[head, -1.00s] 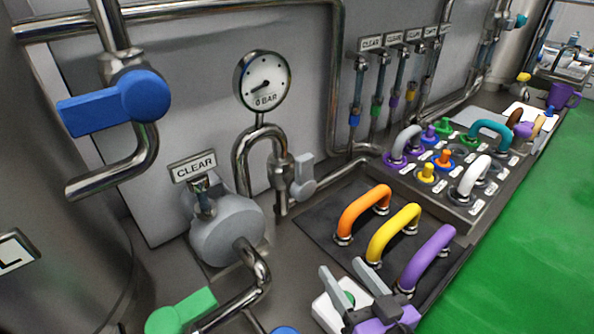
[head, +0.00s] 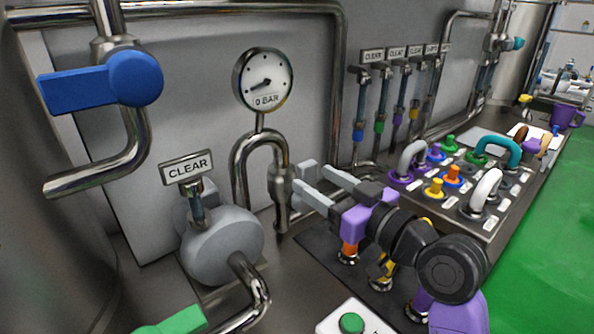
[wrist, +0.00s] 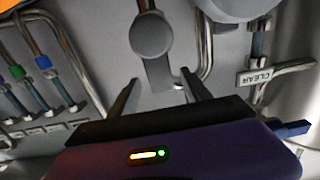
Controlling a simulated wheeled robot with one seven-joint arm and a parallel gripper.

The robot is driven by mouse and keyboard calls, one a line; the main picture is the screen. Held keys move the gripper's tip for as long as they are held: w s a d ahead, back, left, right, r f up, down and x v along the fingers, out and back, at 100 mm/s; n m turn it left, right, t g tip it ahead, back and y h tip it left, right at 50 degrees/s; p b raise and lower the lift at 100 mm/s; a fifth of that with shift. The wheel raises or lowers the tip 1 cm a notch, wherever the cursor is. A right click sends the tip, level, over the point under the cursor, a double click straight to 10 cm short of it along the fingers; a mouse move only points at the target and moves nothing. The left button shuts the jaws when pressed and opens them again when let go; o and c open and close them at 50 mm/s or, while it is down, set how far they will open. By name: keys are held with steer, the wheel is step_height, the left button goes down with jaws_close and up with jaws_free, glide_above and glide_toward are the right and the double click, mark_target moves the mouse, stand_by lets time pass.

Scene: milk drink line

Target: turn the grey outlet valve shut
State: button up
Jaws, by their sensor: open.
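The grey outlet valve sits on the steel pipe beside the gauge. My gripper (head: 304,179) is open at the valve, with the fingers reaching left from the purple wrist. The wrist view shows the open fingertips (wrist: 160,82) one on each side of the lever's lower end. I cannot tell whether either finger touches it.
A gauge (head: 264,79) marked 0 BAR stands above the valve. A grey pump (head: 222,245) with a CLEAR sign (head: 188,168) is at left. A blue lever (head: 100,84) and green lever (head: 172,322) are farther left. Hoses under my arm are partly hidden. A panel with coloured plugs lies right.

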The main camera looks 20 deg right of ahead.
mark_target(297, 169)
steer(key=x, duration=0.6)
steer(key=shift+w, duration=0.3)
jaws_close()
stand_by(1.1)
